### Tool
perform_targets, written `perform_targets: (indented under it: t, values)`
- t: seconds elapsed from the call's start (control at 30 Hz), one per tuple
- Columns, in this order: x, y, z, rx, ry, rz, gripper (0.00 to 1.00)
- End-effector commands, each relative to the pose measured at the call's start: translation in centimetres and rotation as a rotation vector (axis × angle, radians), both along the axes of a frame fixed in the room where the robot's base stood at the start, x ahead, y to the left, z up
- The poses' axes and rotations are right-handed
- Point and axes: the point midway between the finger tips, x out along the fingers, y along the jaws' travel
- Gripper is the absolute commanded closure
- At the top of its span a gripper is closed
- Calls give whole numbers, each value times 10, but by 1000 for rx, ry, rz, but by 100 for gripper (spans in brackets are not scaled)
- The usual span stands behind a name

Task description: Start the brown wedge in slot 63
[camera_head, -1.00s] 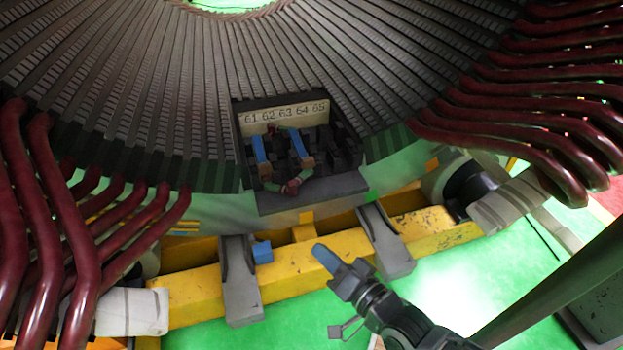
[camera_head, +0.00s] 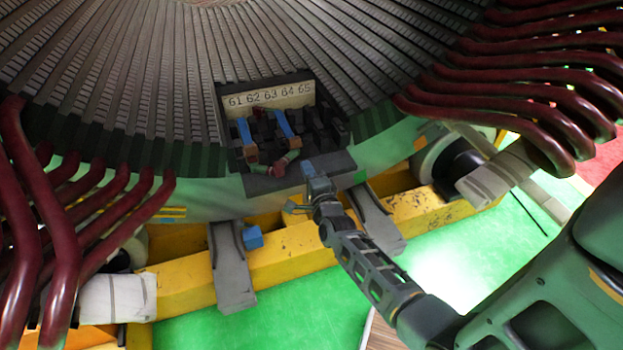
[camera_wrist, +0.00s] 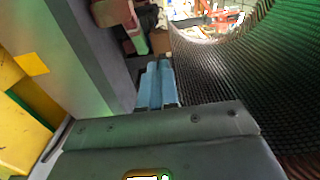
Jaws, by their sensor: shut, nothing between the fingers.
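A pale board numbered 61 to 65 (camera_head: 268,97) stands at the back of an opening in the stator's toothed rim. In front of it lie two blue strips (camera_head: 245,131), each with a brown block (camera_head: 251,155) at its near end. A dark red piece (camera_head: 277,170) and a green piece (camera_head: 289,157) lie nearer the front ledge. I cannot tell which brown piece is the wedge. My gripper (camera_head: 314,172) is shut and empty, its blue fingertips at the ledge's right front. The shut fingers (camera_wrist: 155,85) also show in the wrist view, with green and brown pieces ahead.
A grey ledge (camera_head: 262,186) fronts the opening. Dark red coil ends (camera_head: 520,115) bend out at right and left. A yellow beam (camera_head: 285,255) with grey brackets (camera_head: 230,270) and a small blue block (camera_head: 252,238) lies below. Green floor is free in front.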

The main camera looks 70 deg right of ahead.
Motion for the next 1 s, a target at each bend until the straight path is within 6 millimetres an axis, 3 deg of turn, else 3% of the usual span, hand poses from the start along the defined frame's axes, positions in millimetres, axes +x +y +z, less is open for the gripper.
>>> perform_targets:
  t: [0.2,0.4,1.0]
  values:
    - [28,-34,-1,-2,-1,-1,100]
    - [47,-55,-1,-1,1,-1,100]
    - [55,-64,-1,-1,1,1,100]
